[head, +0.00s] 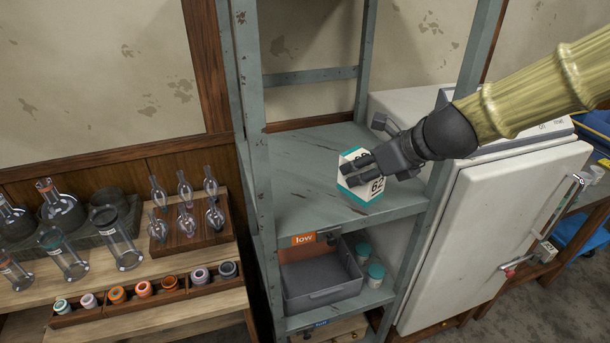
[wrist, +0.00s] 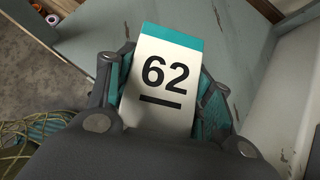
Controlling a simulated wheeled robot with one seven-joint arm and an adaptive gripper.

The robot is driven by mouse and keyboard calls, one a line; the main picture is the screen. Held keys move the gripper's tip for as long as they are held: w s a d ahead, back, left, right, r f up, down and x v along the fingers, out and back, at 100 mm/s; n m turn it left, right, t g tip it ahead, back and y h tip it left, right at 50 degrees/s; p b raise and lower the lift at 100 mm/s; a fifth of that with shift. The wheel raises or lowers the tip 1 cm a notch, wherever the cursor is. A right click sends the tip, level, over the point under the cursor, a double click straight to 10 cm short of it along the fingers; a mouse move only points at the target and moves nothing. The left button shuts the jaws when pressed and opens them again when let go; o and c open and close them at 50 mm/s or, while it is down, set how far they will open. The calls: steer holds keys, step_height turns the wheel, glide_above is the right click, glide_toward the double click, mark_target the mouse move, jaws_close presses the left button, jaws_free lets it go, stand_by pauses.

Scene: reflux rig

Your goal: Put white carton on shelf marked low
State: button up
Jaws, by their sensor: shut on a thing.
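The white carton (head: 361,188) has teal edges and the number 62 on it. My gripper (head: 366,176) is shut on it, with fingers on both sides. In the wrist view the carton (wrist: 162,80) sits between the two fingers (wrist: 165,95). The shelf board (head: 300,205) with the orange label "low" (head: 304,239) on its front edge lies below and around the carton in the head view. The carton is over the front right part of this board. I cannot tell whether its bottom touches the board.
Below the board are a grey bin (head: 320,285) and two teal-lidded jars (head: 375,275). A white fridge (head: 500,230) stands right of the shelf. A bench with glassware (head: 120,245) is at left. The board's left and back parts are clear.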

steer(key=shift+w+a+f+p, duration=0.45)
steer(key=shift+w+a+f, duration=0.35)
steer(key=shift+a, duration=1.25)
steer(key=shift+w+a+f+p, duration=0.5)
steer(key=shift+w+a+f, duration=0.3)
steer(key=shift+a, duration=1.3)
steer(key=shift+w+a+f+p, duration=0.45)
steer(key=shift+w+a+f, duration=0.35)
steer(key=shift+a, duration=1.25)
steer(key=shift+f, duration=0.1)
steer(key=o, duration=1.1)
steer(key=shift+r, duration=0.2)
steer(key=b+v, duration=0.1)
steer(key=v, duration=1.1)
